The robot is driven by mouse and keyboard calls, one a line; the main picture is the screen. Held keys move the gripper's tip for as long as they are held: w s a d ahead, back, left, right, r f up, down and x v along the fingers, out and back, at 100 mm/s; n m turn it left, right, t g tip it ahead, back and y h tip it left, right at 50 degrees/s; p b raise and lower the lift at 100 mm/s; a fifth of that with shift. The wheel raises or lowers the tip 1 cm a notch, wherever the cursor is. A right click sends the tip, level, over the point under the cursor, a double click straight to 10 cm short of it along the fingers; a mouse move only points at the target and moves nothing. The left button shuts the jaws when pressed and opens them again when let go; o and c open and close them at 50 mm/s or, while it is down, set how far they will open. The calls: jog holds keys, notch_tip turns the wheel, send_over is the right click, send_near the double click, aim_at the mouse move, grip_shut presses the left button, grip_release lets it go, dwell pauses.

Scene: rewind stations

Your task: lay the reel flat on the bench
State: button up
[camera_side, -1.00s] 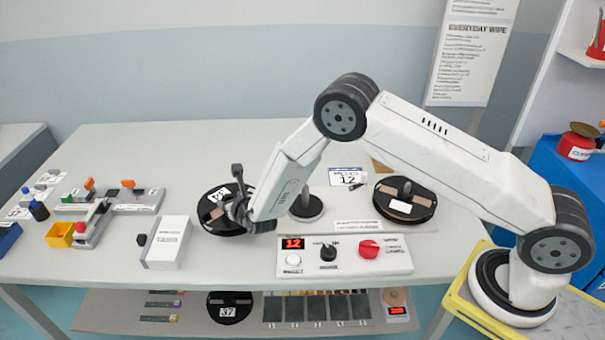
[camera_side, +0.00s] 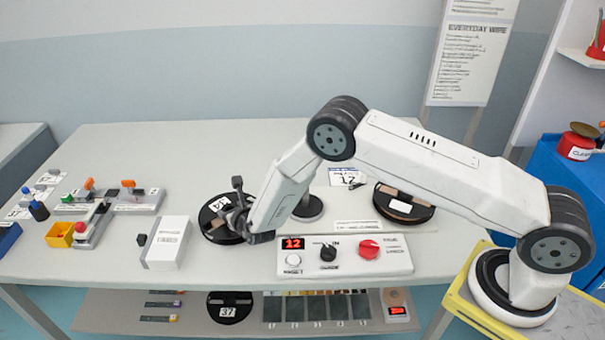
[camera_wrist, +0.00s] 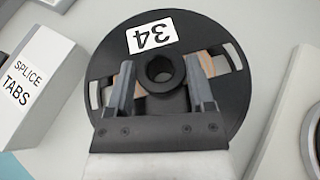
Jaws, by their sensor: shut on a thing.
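The black reel (camera_side: 208,217) with a white label is at the front middle of the bench (camera_side: 120,160), just right of the white splice-tabs box. In the wrist view the reel (camera_wrist: 205,38) fills the middle, its label reading 34 upside down. My gripper (camera_wrist: 160,75) has one finger on each side of the reel's round hub (camera_wrist: 160,70) and is shut on it. In the side view my gripper (camera_side: 240,212) covers the reel's right part. The reel looks level and low; I cannot tell whether its underside touches the bench.
The splice-tabs box (camera_side: 167,243) stands close on the left. A dark round stand (camera_side: 308,208) and a control box (camera_side: 345,257) with a red 12 are on the right. Small splicing tools (camera_side: 88,222) are at left.

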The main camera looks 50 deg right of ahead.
jog(key=shift+f, duration=0.15)
jog(key=o, duration=1.3)
jog(key=shift+o, duration=0.2)
jog(key=shift+s+r, duration=0.1)
jog(key=shift+r, duration=0.1)
jog(key=v, duration=1.2)
jog(key=shift+r, duration=0.1)
